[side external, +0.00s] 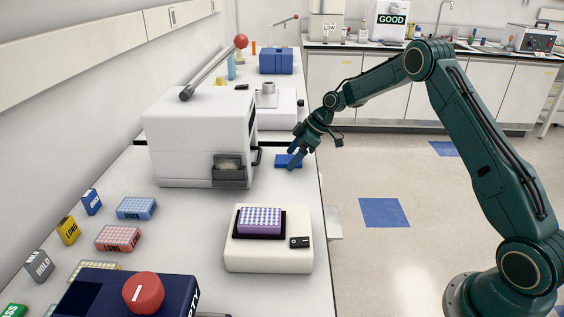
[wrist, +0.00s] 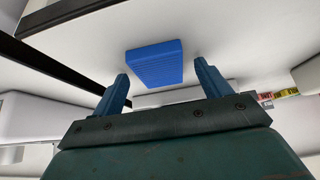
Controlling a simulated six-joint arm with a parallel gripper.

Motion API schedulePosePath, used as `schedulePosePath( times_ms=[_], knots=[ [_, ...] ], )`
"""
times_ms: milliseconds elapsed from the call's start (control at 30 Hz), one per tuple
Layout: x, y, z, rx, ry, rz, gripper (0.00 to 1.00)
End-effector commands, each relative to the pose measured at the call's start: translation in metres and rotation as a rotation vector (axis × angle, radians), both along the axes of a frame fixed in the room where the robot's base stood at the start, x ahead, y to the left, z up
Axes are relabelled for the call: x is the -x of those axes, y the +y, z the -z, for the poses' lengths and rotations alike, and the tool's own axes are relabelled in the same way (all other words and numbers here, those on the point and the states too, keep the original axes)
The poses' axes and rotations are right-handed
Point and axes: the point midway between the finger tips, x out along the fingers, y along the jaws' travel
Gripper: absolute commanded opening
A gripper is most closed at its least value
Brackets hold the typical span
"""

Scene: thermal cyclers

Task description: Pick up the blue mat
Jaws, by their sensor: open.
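The blue mat (side external: 288,161) is a small flat blue block with a ribbed top. It lies on the white bench near its right edge, to the right of the large white machine. In the wrist view the blue mat (wrist: 154,64) shows whole, centred beyond the fingertips. My gripper (side external: 296,157) is open and empty, just above or beside the mat in the side view. In the wrist view my gripper (wrist: 160,72) has its two fingers spread, one on each side of the mat's width. I cannot tell the exact height gap to the mat.
A white device (side external: 268,252) holding a purple rack (side external: 260,221) stands nearer the camera. Another white device (side external: 277,108) stands behind. Bare bench lies between the mat and the near device.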

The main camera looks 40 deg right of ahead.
Motion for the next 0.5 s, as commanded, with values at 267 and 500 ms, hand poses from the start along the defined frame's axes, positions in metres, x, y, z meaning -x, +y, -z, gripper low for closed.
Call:
schedulePosePath(
  times_ms=[267, 500],
  knots=[
    [0.0001, -0.0001, -0.0004, 0.0, 0.0, 0.0, 0.77],
    [0.0001, -0.0001, -0.0005, 0.0, 0.0, 0.0, 0.39]
  ],
)
